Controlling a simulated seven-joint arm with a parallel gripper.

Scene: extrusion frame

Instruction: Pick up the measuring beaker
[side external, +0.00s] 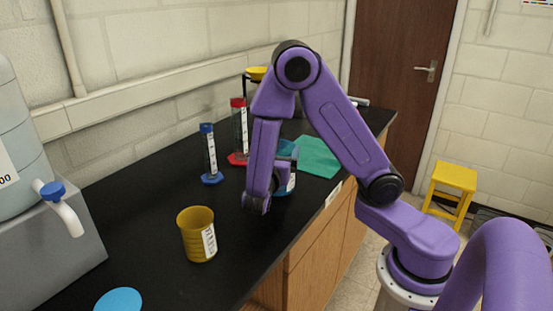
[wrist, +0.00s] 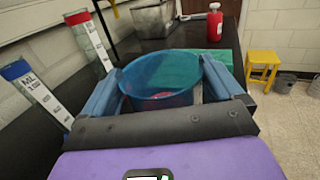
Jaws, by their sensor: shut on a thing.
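A translucent blue measuring beaker (wrist: 160,75) stands between the two fingers of my gripper (wrist: 158,92) in the wrist view, its open rim facing up. The fingers press on it from both sides. In the side view the blue beaker (side external: 283,191) is partly hidden behind my gripper (side external: 280,165), with a white label strip showing. It is low over the black counter; I cannot tell whether its base touches. A second beaker, yellow with a white scale label (side external: 197,234), stands upright on the counter nearer the side camera, apart from my gripper.
Blue (side external: 209,155) and red (side external: 239,130) graduated cylinders stand to the left of my gripper. A green sheet (side external: 316,157) lies behind. A red bottle (wrist: 214,25) and grey box (wrist: 153,18) stand farther off. A blue disc (side external: 118,300) lies on the near counter. A tap container (side external: 25,150) is at left.

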